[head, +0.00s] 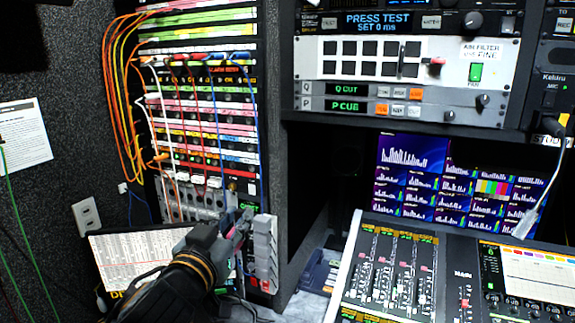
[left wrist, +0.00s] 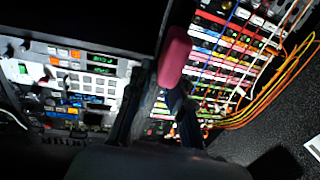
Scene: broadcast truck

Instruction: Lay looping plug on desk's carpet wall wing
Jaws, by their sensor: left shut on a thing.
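My left gripper (head: 243,222) reaches in from the lower left of the head view, in front of the lower right end of the patch rack. In the left wrist view, its dark fingers (left wrist: 160,105) are shut on a rounded pink-red piece, which I take to be the looping plug (left wrist: 175,55). The plug is hard to make out in the head view. A dark carpeted panel (head: 288,195), likely the carpet wall wing, stands upright between the patch rack and the desk, just right of the gripper. My right gripper is not in view.
The patch rack (head: 200,115) carries orange, red, white and blue cables. A grey slotted block (head: 265,250) stands close right of the gripper. A laptop-like screen (head: 130,255) lies behind my left arm. A mixing console (head: 400,275) fills the lower right.

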